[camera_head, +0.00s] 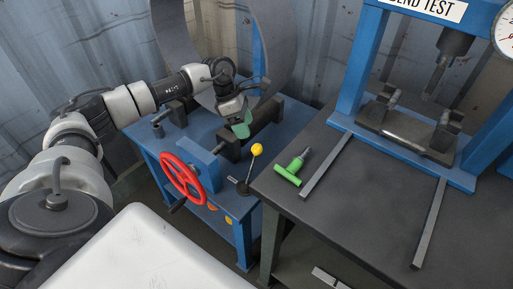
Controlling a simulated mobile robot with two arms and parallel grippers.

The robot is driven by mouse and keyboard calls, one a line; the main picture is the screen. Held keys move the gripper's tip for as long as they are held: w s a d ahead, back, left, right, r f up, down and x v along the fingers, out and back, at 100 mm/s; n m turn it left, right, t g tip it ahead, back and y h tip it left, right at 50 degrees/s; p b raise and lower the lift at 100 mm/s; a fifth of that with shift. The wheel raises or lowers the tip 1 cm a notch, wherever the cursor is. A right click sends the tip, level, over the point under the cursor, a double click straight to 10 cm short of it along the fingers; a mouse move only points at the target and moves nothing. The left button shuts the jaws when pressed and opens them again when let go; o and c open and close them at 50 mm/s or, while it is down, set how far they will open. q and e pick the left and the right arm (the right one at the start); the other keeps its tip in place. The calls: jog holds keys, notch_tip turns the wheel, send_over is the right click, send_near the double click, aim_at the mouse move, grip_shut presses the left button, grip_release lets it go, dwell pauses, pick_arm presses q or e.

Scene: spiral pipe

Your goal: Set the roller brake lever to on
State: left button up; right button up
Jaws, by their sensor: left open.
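The lever with a yellow ball knob (257,149) stands on a dark round base at the right front corner of the blue roller machine (205,130). It leans slightly to the right, and I see no readable on or off marking. My left gripper (240,129), with green fingertips, is open above the machine, behind and slightly left of the knob. It appears apart from the lever. The gap between its fingers is hard to see from here. My right gripper is not in view.
A red handwheel (182,178) is on the machine's front left. A large curved metal sheet (275,40) rises behind my gripper. A dark bench (345,205) on the right holds a green T-handled tool (291,169) and a blue press frame (357,70).

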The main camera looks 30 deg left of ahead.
aim_at(255, 146)
pick_arm(q)
jog(key=x, duration=0.8)
jog(key=shift+d, duration=0.15)
grip_shut()
